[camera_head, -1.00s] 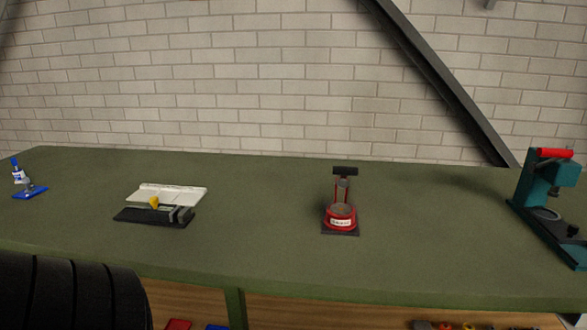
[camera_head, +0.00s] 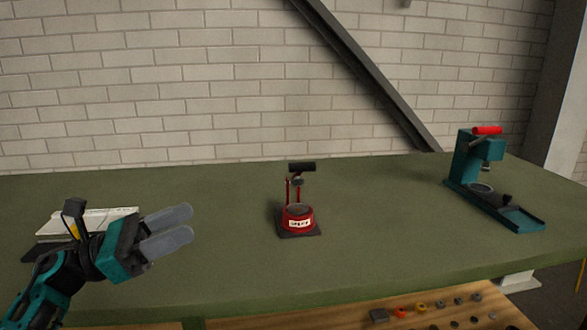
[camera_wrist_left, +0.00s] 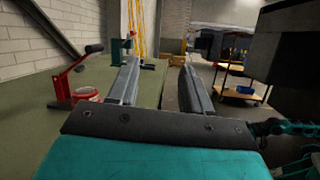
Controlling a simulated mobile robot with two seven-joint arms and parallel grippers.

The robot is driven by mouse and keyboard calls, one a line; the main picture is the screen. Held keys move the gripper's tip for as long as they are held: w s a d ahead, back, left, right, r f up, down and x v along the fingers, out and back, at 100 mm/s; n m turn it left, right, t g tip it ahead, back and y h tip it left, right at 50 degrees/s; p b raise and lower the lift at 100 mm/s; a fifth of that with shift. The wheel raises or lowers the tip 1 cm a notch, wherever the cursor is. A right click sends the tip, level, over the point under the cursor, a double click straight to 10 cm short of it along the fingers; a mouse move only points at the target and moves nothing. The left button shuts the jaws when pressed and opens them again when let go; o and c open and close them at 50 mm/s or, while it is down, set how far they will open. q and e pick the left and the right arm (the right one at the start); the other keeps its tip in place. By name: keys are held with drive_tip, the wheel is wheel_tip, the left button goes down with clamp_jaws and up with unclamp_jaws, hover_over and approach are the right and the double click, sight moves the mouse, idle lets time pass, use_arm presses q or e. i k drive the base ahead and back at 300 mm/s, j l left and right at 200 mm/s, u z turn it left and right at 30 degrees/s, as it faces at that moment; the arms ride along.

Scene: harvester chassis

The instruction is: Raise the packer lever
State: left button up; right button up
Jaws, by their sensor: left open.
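A small red device (camera_head: 298,217) with a black-handled lever (camera_head: 301,167) stands on the green bench, on a dark base plate. A teal press-like device (camera_head: 466,160) with a red handle (camera_head: 487,130) stands further right. I cannot tell by label which one is the packer. My left gripper (camera_head: 188,225) is open and empty, left of the red device and apart from it. In the left wrist view the red device's lever (camera_wrist_left: 78,62) slopes up to a black grip, left of my open fingers (camera_wrist_left: 155,68). My right gripper is out of view.
The green bench top (camera_head: 370,215) is clear between the two devices. A white-topped black device (camera_head: 105,215) is partly hidden behind my left arm. Small parts lie on a wooden shelf (camera_head: 430,312) below the bench. A brick wall stands behind.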

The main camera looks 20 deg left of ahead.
sight(297, 168)
drive_tip(key=i, duration=0.85)
